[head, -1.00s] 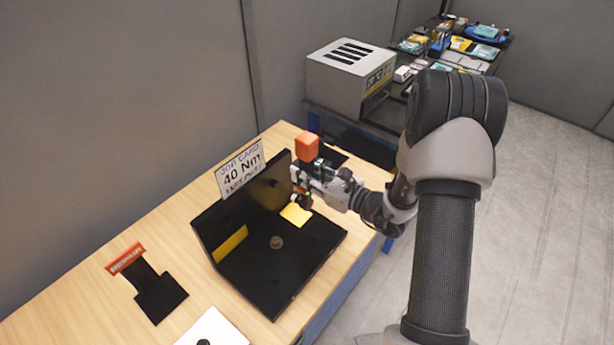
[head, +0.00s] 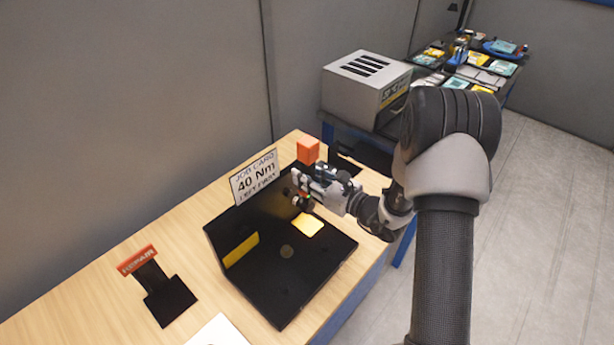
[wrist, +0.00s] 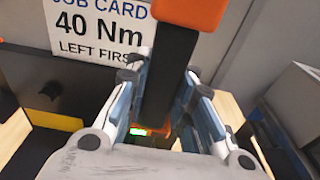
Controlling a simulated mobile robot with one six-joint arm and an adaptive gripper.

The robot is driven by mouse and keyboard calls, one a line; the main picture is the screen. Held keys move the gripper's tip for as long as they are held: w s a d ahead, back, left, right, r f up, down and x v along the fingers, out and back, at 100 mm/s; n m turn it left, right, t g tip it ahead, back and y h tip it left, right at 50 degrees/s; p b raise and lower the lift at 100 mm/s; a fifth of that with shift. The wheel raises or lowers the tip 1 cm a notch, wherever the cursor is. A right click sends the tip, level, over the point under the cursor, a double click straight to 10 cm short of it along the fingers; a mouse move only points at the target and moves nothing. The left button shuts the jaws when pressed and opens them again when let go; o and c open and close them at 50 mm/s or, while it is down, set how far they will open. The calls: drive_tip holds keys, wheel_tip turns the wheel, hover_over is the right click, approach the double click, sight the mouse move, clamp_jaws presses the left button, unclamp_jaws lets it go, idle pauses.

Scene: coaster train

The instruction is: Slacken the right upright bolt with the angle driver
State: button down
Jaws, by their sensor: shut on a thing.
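My gripper (head: 306,187) is shut on the angle driver, which has an orange block (head: 308,150) at its top end. In the wrist view, the driver's black body (wrist: 168,75) stands between the fingers, with a small lit green display low down. The black angled fixture (head: 315,262) has an upright plate and a flat base. The gripper and driver are at the right end of the upright plate. The right upright bolt is not visible there, and I cannot tell whether the driver's head touches it.
A job card (head: 255,178) reading "40 Nm, left first" stands behind the fixture. A red-labelled black stand (head: 168,295) is at the left of the wooden bench. A grey slotted box (head: 366,80) and a cart of parts stand behind. Bare bench lies at front left.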

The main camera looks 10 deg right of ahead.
drive_tip(key=shift+r+b+x, duration=0.2)
drive_tip(key=shift+b+x, duration=0.15)
drive_tip(key=shift+x, duration=0.6)
drive_tip(key=shift+r+b+x, duration=0.15)
drive_tip(key=shift+b+x, duration=0.2)
drive_tip(key=shift+x, duration=0.6)
idle(2.2)
drive_tip(key=shift+d+r+b, duration=0.1)
drive_tip(key=shift+r+b, duration=0.15)
drive_tip(key=shift+b, duration=0.35)
idle(2.6)
drive_tip(key=shift+s+d+f, duration=0.15)
drive_tip(key=shift+s, duration=0.1)
